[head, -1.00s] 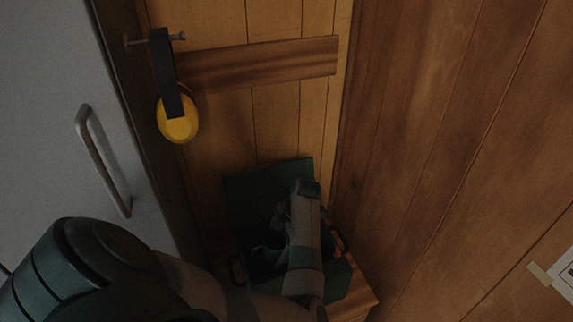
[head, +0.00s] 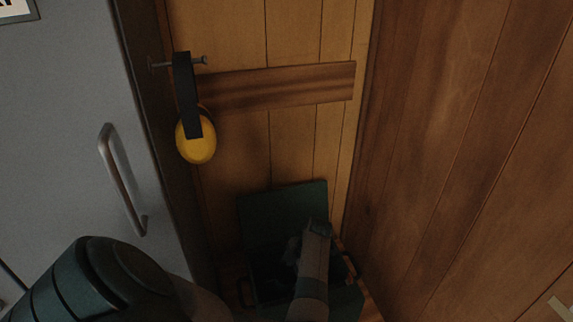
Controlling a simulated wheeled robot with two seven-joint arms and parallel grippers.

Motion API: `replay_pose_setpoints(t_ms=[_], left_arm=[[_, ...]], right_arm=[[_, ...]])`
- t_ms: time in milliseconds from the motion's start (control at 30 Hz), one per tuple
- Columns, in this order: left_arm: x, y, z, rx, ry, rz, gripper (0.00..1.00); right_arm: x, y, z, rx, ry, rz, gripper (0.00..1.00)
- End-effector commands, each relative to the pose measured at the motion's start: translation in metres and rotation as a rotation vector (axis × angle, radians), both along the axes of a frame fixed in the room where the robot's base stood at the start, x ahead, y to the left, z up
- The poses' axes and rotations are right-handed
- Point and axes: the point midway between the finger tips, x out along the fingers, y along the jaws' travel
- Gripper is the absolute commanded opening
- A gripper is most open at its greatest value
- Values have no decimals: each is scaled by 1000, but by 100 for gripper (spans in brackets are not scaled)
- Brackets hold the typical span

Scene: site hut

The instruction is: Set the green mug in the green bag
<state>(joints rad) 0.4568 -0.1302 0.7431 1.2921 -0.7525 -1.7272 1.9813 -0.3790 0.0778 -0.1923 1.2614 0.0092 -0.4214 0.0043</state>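The green bag (head: 283,208) is dark green and stands open at the lower middle of the head view, with one panel upright at the back. My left arm comes in from the lower left and lies over the bag's opening. My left gripper (head: 291,251) is at the opening, dim and partly hidden by my own wrist, so its fingers cannot be made out. I cannot see the green mug; the bag's inside is dark and largely covered by my arm. My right gripper is not in view.
The bag is on a wooden surface (head: 371,308) in a corner between plank walls. A grey door (head: 70,130) with a metal handle (head: 122,180) is at left. Yellow ear defenders (head: 196,143) hang from a wall peg above the bag. A wooden wall (head: 460,150) closes off the right.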

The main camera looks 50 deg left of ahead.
Motion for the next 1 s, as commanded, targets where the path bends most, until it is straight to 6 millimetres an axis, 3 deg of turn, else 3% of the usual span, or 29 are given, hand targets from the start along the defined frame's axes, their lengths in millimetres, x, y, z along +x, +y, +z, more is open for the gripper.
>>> replay_pose_setpoints(t_ms=[400, 833, 867, 900, 1000], left_arm=[[0, 0, -39, 0, 0, -1, 45], [0, 0, -44, 0, -1, 1, 45], [0, 0, -43, -1, 0, 0, 83], [0, 0, -43, -1, 0, 0, 92], [0, 0, -43, -1, 0, 0, 94]], right_arm=[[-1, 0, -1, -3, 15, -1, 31], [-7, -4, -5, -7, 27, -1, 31], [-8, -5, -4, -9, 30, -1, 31], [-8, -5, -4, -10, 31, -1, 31], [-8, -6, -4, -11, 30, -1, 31]])
